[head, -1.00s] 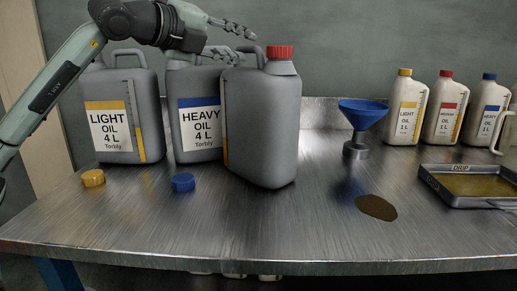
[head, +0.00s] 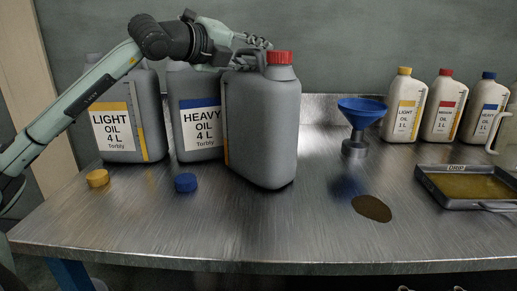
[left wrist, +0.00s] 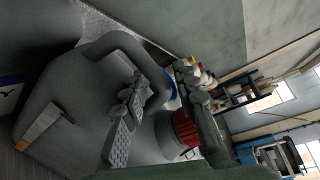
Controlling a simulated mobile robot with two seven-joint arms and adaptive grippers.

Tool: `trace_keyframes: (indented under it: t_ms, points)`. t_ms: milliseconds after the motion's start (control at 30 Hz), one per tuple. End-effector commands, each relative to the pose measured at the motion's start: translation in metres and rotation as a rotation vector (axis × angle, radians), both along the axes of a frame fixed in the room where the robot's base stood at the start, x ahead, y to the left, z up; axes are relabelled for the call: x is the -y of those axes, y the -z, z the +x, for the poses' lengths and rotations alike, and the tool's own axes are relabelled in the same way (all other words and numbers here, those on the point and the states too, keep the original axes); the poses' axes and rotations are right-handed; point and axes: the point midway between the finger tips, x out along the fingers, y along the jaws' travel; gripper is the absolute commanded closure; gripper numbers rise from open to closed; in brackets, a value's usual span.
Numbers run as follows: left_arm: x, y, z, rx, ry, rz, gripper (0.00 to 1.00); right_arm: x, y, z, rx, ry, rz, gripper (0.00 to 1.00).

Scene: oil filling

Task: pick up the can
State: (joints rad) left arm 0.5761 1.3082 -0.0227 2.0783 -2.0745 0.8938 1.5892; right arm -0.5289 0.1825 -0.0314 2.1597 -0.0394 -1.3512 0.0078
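The grey can with a red cap (head: 263,125) stands upright on the metal bench, its label side turned away from the head view. My left gripper (head: 258,51) is at the top of this can, beside the red cap. In the left wrist view the two fingers (left wrist: 160,82) are spread apart, with the can's handle (left wrist: 128,45) between them. The can (left wrist: 75,115) rests below, and its cap (left wrist: 186,130) shows near the far finger. Whether either finger touches the handle I cannot tell. My right gripper is not in view.
The heavy oil can (head: 197,88) stands close on the left, with the light oil can (head: 130,95) beyond it. A blue funnel (head: 361,112) stands to the right. A dark spill (head: 371,208), drip tray (head: 433,193) and loose caps lie on the bench (head: 270,225).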

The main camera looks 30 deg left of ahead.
Motion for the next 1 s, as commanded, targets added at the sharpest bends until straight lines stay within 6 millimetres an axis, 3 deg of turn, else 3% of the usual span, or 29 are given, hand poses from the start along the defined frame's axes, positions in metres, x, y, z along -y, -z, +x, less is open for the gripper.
trace_keyframes:
  t_ms: [100,333,1000]
  points:
    - [-0.0001,0.0002,-0.0001,0.000,0.000,0.000,0.74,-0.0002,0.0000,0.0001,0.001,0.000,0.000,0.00]
    - [0.0000,-0.0001,-0.0003,0.000,0.000,0.000,1.00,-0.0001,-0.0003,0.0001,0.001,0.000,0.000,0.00]
    - [-0.0020,-0.0093,-0.0010,0.016,0.000,-0.001,1.00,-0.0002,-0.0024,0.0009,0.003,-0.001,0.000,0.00]
